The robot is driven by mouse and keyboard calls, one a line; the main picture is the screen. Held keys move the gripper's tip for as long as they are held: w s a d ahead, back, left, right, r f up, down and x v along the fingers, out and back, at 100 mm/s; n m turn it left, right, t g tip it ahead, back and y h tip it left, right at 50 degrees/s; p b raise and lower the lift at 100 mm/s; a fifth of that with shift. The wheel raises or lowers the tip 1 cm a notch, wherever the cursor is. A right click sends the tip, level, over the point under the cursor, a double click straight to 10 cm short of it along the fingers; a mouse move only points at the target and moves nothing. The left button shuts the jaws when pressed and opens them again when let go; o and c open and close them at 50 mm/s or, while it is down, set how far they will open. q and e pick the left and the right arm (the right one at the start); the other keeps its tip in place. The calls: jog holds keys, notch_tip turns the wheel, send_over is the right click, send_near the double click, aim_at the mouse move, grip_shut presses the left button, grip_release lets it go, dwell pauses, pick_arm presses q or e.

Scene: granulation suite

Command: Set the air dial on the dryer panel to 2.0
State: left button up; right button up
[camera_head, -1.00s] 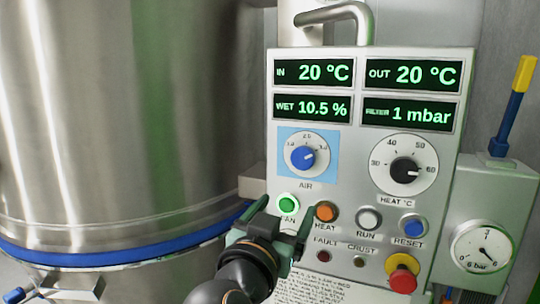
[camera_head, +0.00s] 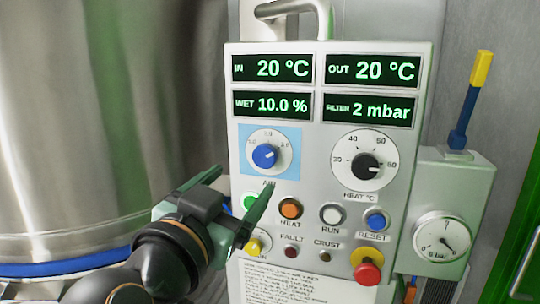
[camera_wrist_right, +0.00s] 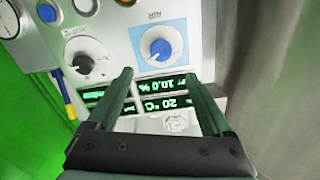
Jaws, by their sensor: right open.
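The air dial (camera_head: 265,156) is a blue knob on a white disc over a light blue square, at the upper left of the dryer panel (camera_head: 425,75). Its white pointer aims up and right, toward the right-hand mark; the small figures are blurred. The dial also shows in the right wrist view (camera_wrist_right: 160,48), upside down. My right gripper (camera_head: 240,188) is open and empty, below and left of the dial and apart from it. In the right wrist view the fingers (camera_wrist_right: 158,76) point toward the panel, with the dial beyond the tips. My left gripper is not in view.
A black heat knob (camera_head: 366,167) sits right of the dial. Below are the green fan button (camera_head: 249,203), partly covered by my gripper, several other buttons and a red stop knob (camera_head: 368,272). A steel vessel (camera_head: 100,110) stands left. A pressure gauge (camera_head: 443,240) is right.

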aim_at(263, 157)
jog(key=p+x, duration=0.3)
jog(key=x, duration=0.7)
jog(key=shift+w, duration=0.35)
jog(key=shift+w+d, duration=0.15)
jog(key=shift+w, duration=0.35)
